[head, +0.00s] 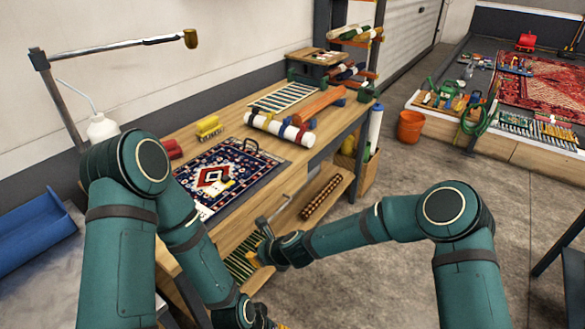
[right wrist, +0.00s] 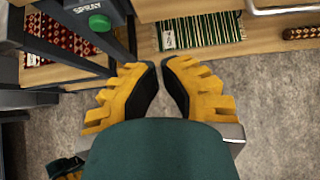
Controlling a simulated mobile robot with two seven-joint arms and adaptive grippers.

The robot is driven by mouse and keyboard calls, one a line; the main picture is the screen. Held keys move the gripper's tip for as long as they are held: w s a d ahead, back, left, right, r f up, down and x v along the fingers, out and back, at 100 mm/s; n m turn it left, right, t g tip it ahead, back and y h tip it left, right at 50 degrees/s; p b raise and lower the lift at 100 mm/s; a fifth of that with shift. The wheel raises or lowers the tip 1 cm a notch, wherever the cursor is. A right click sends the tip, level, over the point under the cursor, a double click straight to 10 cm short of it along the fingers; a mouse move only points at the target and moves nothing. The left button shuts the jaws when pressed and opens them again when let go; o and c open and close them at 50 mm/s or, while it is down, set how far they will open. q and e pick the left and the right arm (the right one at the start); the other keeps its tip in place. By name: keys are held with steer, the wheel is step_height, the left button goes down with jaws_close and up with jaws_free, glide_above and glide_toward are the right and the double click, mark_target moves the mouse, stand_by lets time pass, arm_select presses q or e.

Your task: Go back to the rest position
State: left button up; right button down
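My right gripper (head: 254,259) is in front of the workbench's lower shelf in the head view, low beside the bench. In the right wrist view, its yellow fingers with black pads (right wrist: 159,68) stand a little apart, with a narrow gap at the tips. Nothing shows between them. My left arm bends down along the bench's near end in the head view. Its gripper (head: 276,326) shows only as a yellow bit at the bottom edge, so its fingers are mostly cut off.
An orange bucket (head: 411,126) stands right of the bench. Bare concrete floor (head: 385,275) lies to the right.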

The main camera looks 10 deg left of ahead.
steer(key=s+d+f+n+g+h, duration=0.1)
steer(key=s+d+f+n+h, duration=0.1)
steer(key=s+d+n, duration=0.8)
steer(key=s+d+f+n+g+h, duration=0.1)
steer(key=s+d+f+n, duration=0.3)
steer(key=s+d+n, duration=0.6)
steer(key=d+n+h, duration=0.1)
steer(key=d, duration=0.7)
steer(key=shift+d+f+n+g+h, duration=0.15)
steer(key=shift+n+g+h, duration=0.15)
steer(key=shift+n, duration=0.1)
